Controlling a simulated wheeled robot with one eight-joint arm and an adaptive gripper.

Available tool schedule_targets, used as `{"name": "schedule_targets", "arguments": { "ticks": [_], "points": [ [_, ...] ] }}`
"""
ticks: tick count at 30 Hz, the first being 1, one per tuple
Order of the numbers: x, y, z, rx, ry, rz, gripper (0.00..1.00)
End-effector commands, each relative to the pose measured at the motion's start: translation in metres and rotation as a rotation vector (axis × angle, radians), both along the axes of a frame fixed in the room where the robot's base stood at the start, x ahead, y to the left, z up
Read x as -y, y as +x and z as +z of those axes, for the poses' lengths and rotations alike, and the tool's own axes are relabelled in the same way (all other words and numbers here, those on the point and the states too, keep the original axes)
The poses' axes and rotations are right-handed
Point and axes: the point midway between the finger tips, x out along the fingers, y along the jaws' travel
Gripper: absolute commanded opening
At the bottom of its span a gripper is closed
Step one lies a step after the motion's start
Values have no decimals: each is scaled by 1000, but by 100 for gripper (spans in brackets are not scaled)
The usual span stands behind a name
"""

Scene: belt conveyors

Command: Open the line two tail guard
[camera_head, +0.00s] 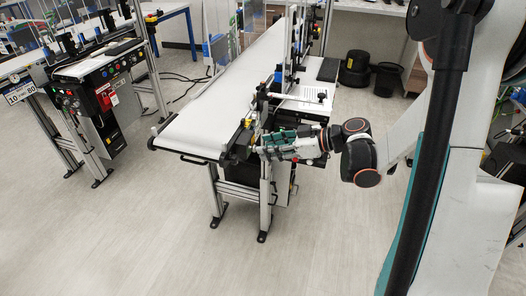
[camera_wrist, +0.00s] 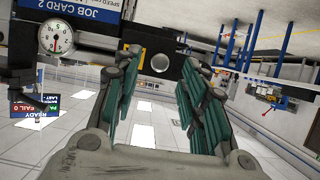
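The white belt conveyor (camera_head: 215,110) stands in the middle of the head view, its near end towards me. A dark bar with a handle (camera_head: 193,158) runs across that end; I cannot tell whether it is the tail guard. My gripper (camera_head: 258,146) is at the right side of the near end, beside dark fittings (camera_head: 238,142). In the wrist view my gripper (camera_wrist: 163,65) has its green-padded fingers apart with nothing held between them.
A blue sign reading JOB CARD 2 (camera_wrist: 85,10) and a dial gauge (camera_wrist: 56,38) are beyond the left finger. Another conveyor (camera_head: 85,65) with a control panel stands at left. Black bins (camera_head: 386,79) stand behind. The floor in front is clear.

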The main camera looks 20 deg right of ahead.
Motion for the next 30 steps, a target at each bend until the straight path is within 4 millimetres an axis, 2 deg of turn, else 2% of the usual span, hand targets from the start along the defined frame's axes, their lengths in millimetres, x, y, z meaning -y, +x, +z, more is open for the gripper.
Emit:
{"name": "schedule_targets", "arguments": {
  "ticks": [6, 17, 22, 30],
  "points": [
    [-16, 12, -9, 1, -1, 0, 39],
    [-19, 14, -9, 0, 0, 0, 39],
    [-19, 14, -9, 0, 0, 0, 0],
    [-17, 17, -10, 0, -1, 2, 0]
  ]
}}
